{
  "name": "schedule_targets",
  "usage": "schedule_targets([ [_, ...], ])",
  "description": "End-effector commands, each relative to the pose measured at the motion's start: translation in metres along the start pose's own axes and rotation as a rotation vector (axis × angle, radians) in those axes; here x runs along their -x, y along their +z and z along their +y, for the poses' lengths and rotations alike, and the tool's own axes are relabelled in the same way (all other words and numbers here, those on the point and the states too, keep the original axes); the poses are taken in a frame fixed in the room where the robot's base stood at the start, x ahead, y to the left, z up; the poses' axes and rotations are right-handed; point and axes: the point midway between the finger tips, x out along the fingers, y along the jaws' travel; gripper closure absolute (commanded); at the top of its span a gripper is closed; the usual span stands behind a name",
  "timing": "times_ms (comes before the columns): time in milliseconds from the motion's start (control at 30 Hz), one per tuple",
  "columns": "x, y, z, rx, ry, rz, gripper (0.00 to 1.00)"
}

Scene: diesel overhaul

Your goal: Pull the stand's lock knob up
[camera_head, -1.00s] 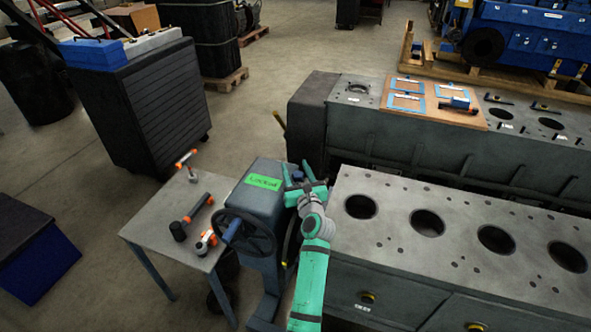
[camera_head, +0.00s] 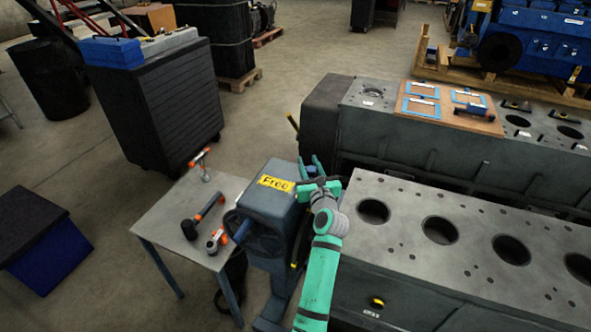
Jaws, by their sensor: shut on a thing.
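The stand (camera_head: 270,200) is a grey box-shaped head on a post, with a dark handwheel (camera_head: 256,234) on its front left side. A yellow sign reading "Free" (camera_head: 276,183) lies on its top. My gripper (camera_head: 310,164) is at the stand's right rear edge, shut on the lock knob. Its two teal fingers point away from the camera. The knob itself is small and mostly hidden between the fingers, so its exact height cannot be told.
A small table (camera_head: 178,213) left of the stand holds a mallet (camera_head: 202,216) and other orange-ended tools. The engine block (camera_head: 460,245) with round bores stands close on the right of my arm. A second block (camera_head: 420,140) lies behind.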

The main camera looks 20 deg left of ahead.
Motion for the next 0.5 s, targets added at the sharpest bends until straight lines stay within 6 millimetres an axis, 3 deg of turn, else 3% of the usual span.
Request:
schedule_targets([
  [100,0.0029,0.0074,-0.0096,0.000,-0.011,-0.001,1.00],
  [367,0.0030,0.0101,-0.0104,0.000,-0.013,-0.005,1.00],
  [400,0.0029,0.0104,-0.0103,0.000,-0.013,-0.005,0.61],
  [433,0.0029,0.0104,-0.0102,0.000,-0.013,-0.005,0.54],
  [500,0.0032,0.0095,-0.0113,0.000,-0.014,-0.004,0.53],
])
